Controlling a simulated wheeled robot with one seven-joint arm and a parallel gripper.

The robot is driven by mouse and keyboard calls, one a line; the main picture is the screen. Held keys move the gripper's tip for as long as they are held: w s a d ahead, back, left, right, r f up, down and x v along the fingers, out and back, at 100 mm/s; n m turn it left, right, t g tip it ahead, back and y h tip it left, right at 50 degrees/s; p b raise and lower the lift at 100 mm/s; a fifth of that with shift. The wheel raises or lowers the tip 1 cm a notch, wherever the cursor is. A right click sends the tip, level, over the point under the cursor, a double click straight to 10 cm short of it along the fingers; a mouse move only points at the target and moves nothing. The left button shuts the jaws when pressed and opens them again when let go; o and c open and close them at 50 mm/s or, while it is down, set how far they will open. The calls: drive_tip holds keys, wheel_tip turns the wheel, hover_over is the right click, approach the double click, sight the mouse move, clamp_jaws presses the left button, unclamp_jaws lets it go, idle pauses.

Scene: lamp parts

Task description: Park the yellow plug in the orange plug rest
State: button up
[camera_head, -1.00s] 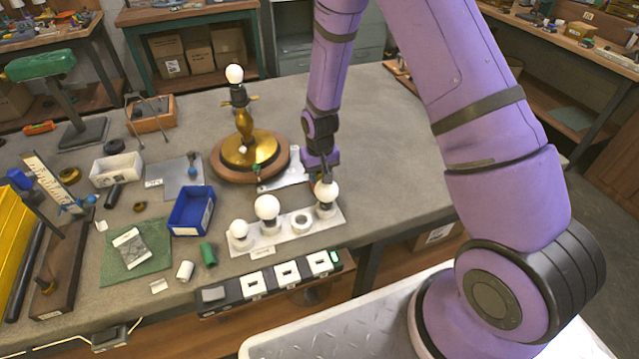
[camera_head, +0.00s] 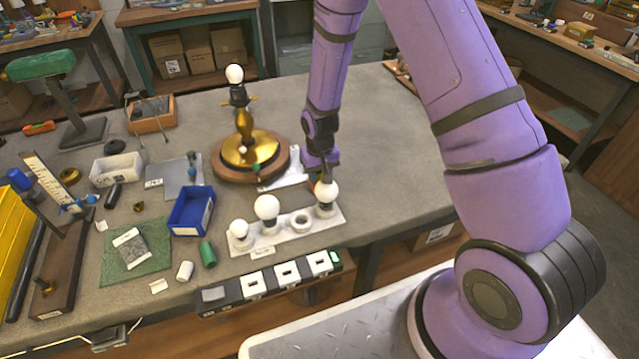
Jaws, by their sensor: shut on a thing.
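My gripper (camera_head: 321,176) points down over the back right of the bench, just behind the large white bulb at the right end of the bulb strip. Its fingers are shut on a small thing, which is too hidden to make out. A small orange-brown patch (camera_head: 312,183) shows beside the fingertips, left of that bulb. I cannot tell whether it is the orange plug rest or part of what I hold. The yellow plug cannot be made out clearly in this view.
The white strip (camera_head: 262,248) with white bulbs (camera_head: 267,207) and a ring stands close in front of my gripper. The brass lamp (camera_head: 243,149) on its round wooden base stands to the left. A blue bin (camera_head: 191,211) lies further left. The bench right of my gripper is clear.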

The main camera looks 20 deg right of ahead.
drive_tip(key=o, duration=0.3)
drive_tip(key=c, duration=0.4)
drive_tip(key=shift+s+f, duration=0.1)
drive_tip(key=shift+f, duration=0.3)
idle(0.6)
drive_tip(key=o, duration=0.5)
drive_tip(key=c, duration=0.5)
